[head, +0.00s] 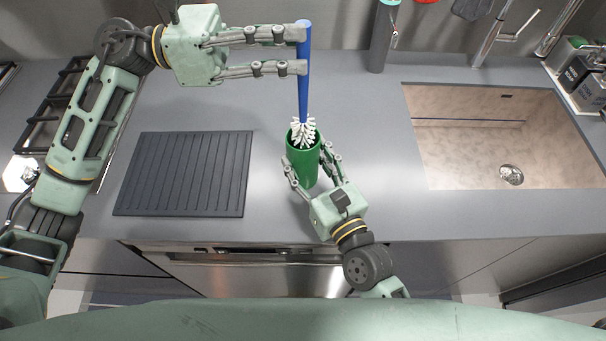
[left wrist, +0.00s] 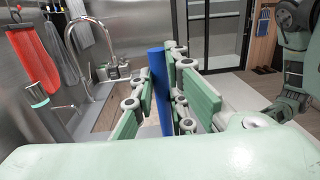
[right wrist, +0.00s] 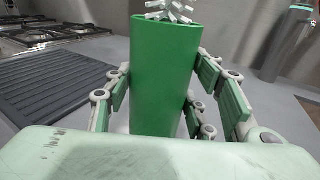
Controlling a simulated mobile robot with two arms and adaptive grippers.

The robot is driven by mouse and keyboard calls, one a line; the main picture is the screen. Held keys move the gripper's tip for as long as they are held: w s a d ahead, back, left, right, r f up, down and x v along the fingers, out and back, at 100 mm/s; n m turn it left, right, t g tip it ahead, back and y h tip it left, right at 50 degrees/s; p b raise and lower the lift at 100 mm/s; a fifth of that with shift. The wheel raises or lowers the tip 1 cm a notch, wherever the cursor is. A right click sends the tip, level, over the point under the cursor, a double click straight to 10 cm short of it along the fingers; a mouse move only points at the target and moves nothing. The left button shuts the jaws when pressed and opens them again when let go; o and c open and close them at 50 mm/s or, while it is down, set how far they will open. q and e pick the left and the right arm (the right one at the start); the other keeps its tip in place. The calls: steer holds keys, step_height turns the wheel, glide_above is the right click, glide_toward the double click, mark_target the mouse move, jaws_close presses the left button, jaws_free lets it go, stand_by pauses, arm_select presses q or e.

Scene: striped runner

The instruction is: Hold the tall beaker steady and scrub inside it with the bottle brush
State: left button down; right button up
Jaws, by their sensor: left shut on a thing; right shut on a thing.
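The tall green beaker (head: 304,168) stands upright on the grey counter in the head view. My right gripper (head: 309,163) is shut around its sides, and the beaker (right wrist: 163,75) fills the middle of the right wrist view. The bottle brush has a blue handle (head: 303,80) and white bristles (head: 303,131). My left gripper (head: 298,50) is shut on the upper handle, which also shows in the left wrist view (left wrist: 160,85). The bristles are at the beaker's mouth, with their upper part above the rim (right wrist: 172,10). The lower end of the bristles is hidden by the beaker.
A dark ribbed mat (head: 185,173) lies left of the beaker. A sink (head: 505,140) with a tap (head: 492,35) is at the right. A grey cylinder (head: 380,40) stands behind, and a hob (head: 55,105) is at the far left.

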arm_select(q)
steer(key=shift+r, duration=2.75)
arm_select(e)
steer(key=o, duration=1.3)
steer(key=shift+s, duration=0.1)
steer(key=v, duration=1)
steer(key=shift+s+d+f, duration=0.1)
steer(key=shift+s+d, duration=0.45)
steer(key=shift+s, duration=0.25)
steer(key=shift+w, duration=0.1)
